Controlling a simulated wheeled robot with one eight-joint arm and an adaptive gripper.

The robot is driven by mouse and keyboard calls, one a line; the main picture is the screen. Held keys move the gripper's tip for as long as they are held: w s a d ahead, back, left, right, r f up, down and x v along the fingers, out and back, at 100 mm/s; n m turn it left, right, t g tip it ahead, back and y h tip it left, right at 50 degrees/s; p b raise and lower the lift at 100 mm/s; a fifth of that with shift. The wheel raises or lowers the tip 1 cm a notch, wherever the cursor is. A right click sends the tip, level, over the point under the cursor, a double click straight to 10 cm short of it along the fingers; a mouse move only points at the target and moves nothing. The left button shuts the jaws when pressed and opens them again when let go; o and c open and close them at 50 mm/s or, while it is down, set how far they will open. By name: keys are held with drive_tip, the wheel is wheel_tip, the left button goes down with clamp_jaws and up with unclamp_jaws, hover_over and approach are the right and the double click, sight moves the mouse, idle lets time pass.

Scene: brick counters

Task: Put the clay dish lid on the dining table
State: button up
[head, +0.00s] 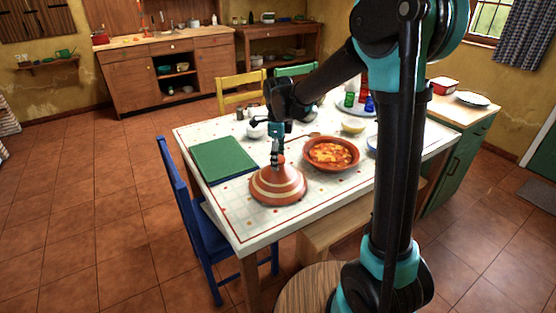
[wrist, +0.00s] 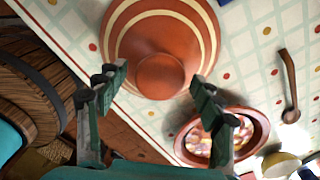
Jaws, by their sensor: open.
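The clay dish lid (head: 278,187) is a terracotta cone with cream bands and a knob on top. It rests upright on the dining table (head: 231,223), near the front edge. My gripper (head: 279,157) is just above the lid's knob in the head view. In the wrist view, my gripper (wrist: 157,88) has its two fingers apart, one on each side of the lid's knob (wrist: 160,76), with nothing held. The clay dish (head: 331,154) with orange food stands to the right of the lid, uncovered; its rim also shows in the wrist view (wrist: 262,140).
A wooden spoon (wrist: 290,88) and a pale yellow bowl (head: 352,126) are on the table. A blue chair (head: 193,222) stands at the left side, and a wooden bench (head: 335,231) at the front.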

wheel_tip(320, 180, up, 11)
drive_tip(key=s+d+f+n+t, duration=0.2)
drive_tip(key=s+d+f+n, duration=0.6)
drive_tip(key=s+d+n, duration=0.2)
drive_tip(key=s+d+f+n+t, duration=0.2)
drive_tip(key=s+d+f+n, duration=0.6)
drive_tip(key=s+d+n, duration=0.2)
drive_tip(key=shift+d+f, duration=0.35)
drive_tip(key=shift+d, duration=0.9)
